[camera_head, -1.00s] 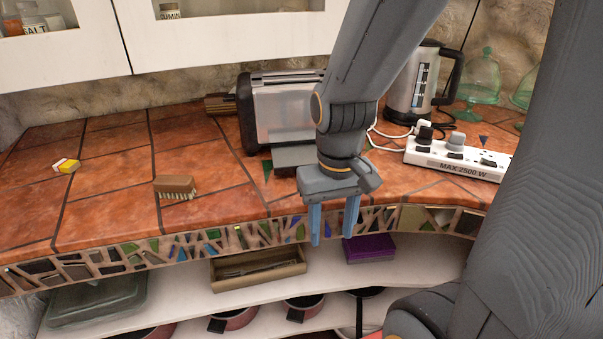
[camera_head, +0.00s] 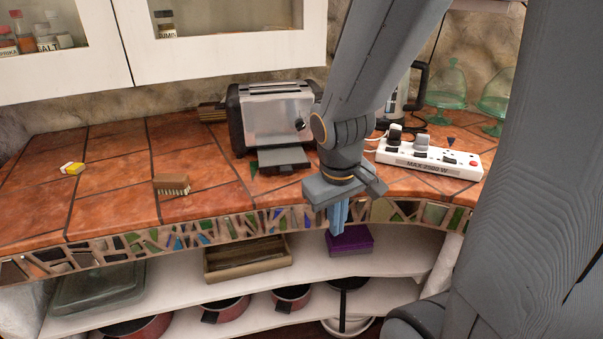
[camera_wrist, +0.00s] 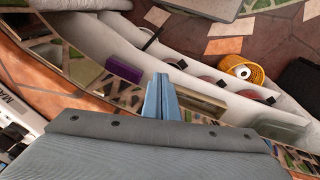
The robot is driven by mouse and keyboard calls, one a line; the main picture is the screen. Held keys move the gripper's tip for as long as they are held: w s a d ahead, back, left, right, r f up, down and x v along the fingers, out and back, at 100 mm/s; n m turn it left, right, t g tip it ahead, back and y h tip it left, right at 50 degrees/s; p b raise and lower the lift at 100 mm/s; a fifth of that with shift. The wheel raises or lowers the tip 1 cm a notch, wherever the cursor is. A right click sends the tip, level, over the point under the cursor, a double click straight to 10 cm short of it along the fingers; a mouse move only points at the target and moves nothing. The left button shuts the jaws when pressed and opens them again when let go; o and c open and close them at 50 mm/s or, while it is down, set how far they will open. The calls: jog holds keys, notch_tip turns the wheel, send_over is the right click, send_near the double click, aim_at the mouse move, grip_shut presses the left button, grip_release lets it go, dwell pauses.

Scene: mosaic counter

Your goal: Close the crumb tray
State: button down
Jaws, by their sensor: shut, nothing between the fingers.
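A silver and black toaster (camera_head: 270,118) stands on the tiled counter against the back wall. Its dark crumb tray (camera_head: 279,159) sticks out from the bottom of the front side. My gripper (camera_head: 338,232) points down just in front of the counter's mosaic edge, to the right of the tray and nearer to me. Its blue fingers are together, with nothing between them. In the wrist view, the closed fingers (camera_wrist: 161,98) show above the shelves; the toaster and tray are out of that view.
A white power strip (camera_head: 430,158) and a kettle (camera_head: 412,88) stand to the right on the counter. A brush (camera_head: 171,184) and a small yellow-and-white block (camera_head: 72,168) lie to the left. Below are a wooden box (camera_head: 247,258) and a purple box (camera_head: 350,240) on a shelf.

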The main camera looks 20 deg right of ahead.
jog(key=w+d+r+n+t+p, duration=0.3)
jog(key=w+r+n+t+p, duration=0.3)
jog(key=r+p, duration=0.25)
jog(key=s+a+r+n+y+p, duration=0.1)
jog(key=a+r+n+y+p, duration=0.35)
jog(key=n, duration=0.25)
jog(key=shift+n+g, duration=0.3)
jog(key=shift+g, duration=0.3)
jog(key=b+x, duration=0.3)
jog(key=x, duration=0.2)
jog(key=a+b+x, duration=0.1)
jog(key=b+x, duration=0.2)
jog(key=x, duration=0.2)
jog(key=shift+s+a+r, duration=0.1)
jog(key=shift+s, duration=0.15)
jog(key=shift+w+d+r+p, duration=0.15)
jog(key=shift+w+p, duration=0.1)
jog(key=shift+w, duration=0.3)
jog(key=shift+w+d+r+p, duration=0.15)
jog(key=shift+w+r+p, duration=0.05)
jog(key=shift+w, duration=0.4)
jog(key=shift+w+d, duration=0.1)
jog(key=shift+w, duration=0.65)
